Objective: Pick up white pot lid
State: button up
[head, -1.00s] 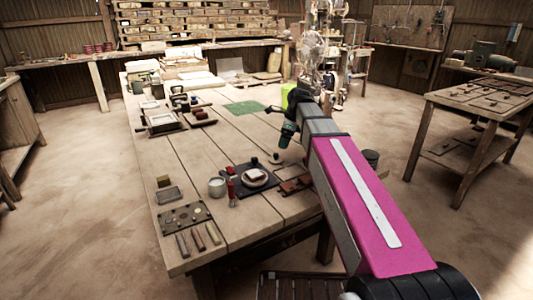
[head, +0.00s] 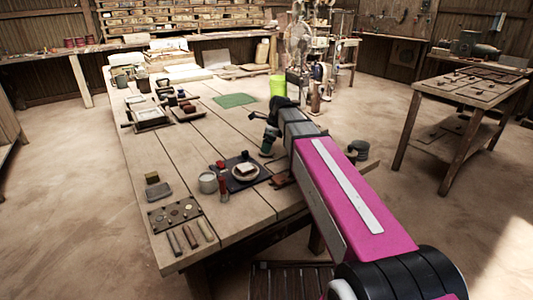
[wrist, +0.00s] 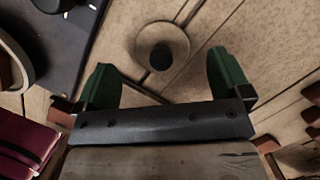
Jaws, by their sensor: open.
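A round pale lid with a dark knob (wrist: 176,32) lies on the wooden table in the wrist view, at the top centre. My gripper (wrist: 164,80) is open and empty, with its two green fingers spread to either side below the lid in the picture. The lid is apart from the fingers. In the head view my gripper (head: 267,143) hangs low over the table, and I cannot make out the lid there, likely hidden by the gripper. A white pot (head: 207,183) stands on the table to the left.
A dark mat (wrist: 82,25) with a round dish lies left of the lid. A dark red block (wrist: 22,150) is near my left finger. A red bottle (head: 223,188) stands by the mat. A green sheet (head: 235,100) lies farther back.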

jog(key=x, duration=0.3)
jog(key=shift+f, duration=0.15)
jog(key=shift+c, duration=0.4)
jog(key=c, duration=0.9)
jog(key=shift+c, duration=0.2)
